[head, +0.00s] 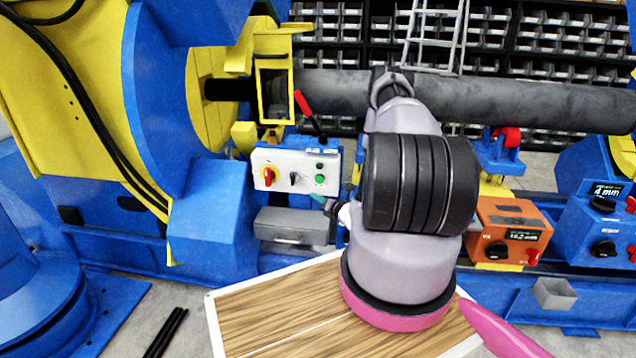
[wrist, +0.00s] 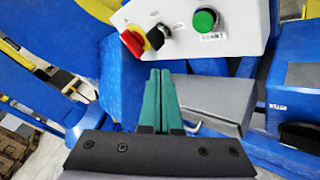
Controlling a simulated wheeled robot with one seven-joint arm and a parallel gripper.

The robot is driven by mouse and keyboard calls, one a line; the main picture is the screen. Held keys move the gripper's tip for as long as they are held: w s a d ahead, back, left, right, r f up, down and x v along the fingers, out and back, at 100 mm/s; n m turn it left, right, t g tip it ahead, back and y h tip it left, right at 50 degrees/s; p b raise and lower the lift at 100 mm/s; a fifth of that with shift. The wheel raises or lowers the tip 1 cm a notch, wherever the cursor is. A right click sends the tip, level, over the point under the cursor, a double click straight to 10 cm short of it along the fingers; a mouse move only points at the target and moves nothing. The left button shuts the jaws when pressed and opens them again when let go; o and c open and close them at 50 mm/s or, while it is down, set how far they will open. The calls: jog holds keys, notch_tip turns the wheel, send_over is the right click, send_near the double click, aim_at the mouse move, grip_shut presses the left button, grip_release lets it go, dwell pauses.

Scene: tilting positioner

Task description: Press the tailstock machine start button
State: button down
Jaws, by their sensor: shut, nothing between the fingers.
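A white control panel (head: 296,170) is fixed to the blue machine, left of centre in the head view. It carries a green button (head: 320,179) at its right, a black knob (head: 293,178) in the middle and a red-and-yellow switch (head: 268,176) at its left. The green button also shows in the wrist view (wrist: 205,20), up and to the right of my fingertips. My gripper (wrist: 160,72) is shut and empty, its teal fingers together below the panel. In the head view my gripper (head: 328,204) is partly hidden by my arm, just below the panel's right end.
A grey box (head: 292,226) hangs below the panel. A red-handled lever (head: 308,108) stands above it. A long grey pipe (head: 540,106) runs behind my arm. An orange box (head: 508,230) and a blue box (head: 603,225) with displays are at right. A wooden-topped table (head: 270,312) is in front.

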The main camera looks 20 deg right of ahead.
aim_at(316, 180)
jog(key=w+d, duration=0.5)
jog(key=w, duration=0.2)
jog(key=shift+w, duration=0.15)
dwell(0.4)
dwell(1.9)
jog(key=shift+w+d, duration=0.15)
jog(key=shift+w, duration=0.2)
jog(key=shift+w+d, duration=0.3)
jog(key=shift+w, duration=0.1)
dwell(0.7)
jog(key=shift+s, duration=0.1)
jog(key=shift+s+a+r, duration=0.1)
jog(key=shift+s+a, duration=0.4)
jog(key=shift+s, duration=0.15)
jog(key=shift+s, duration=0.1)
jog(key=shift+s+a, duration=0.75)
jog(key=shift+s, duration=0.25)
jog(key=shift+s+a, duration=0.7)
jog(key=shift+s, duration=0.25)
